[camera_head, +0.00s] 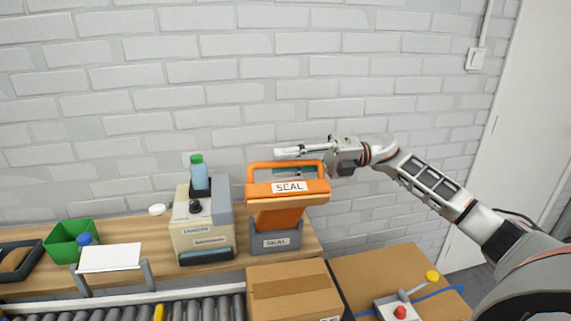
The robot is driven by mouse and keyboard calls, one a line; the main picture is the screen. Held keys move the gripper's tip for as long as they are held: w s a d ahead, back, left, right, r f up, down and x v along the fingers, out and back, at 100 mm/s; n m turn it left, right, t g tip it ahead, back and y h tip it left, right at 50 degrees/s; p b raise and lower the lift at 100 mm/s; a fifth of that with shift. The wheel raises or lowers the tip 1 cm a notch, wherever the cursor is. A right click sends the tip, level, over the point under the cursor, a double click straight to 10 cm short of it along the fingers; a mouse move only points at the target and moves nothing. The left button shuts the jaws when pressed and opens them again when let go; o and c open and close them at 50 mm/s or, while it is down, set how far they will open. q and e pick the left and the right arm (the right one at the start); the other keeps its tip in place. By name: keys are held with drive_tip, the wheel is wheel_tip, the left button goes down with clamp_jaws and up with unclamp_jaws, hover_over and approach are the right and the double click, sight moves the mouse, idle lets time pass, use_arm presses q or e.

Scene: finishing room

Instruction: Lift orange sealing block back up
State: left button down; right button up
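The orange sealing block (264,189), labelled SEAL, has a looped handle on top. It stands upright on a grey base (282,240), also labelled SEAL, at the right end of the wooden bench. My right gripper (288,161) reaches in from the right at the handle's height. One finger shows above the handle's top bar and the other shows through the loop below it. The fingers are apart, and I see no firm grip on the bar. My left gripper is not in view.
A cream labelled dispenser (202,232) with a green-capped bottle (197,172) stands left of the block. A cardboard box (293,292) sits in front, by the roller conveyor (203,307). A control box with a red button (400,312) is at lower right. A green bin (62,247) is far left.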

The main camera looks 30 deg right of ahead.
drive_tip(key=shift+f, duration=0.1)
drive_tip(key=v, duration=1.2)
idle(0.4)
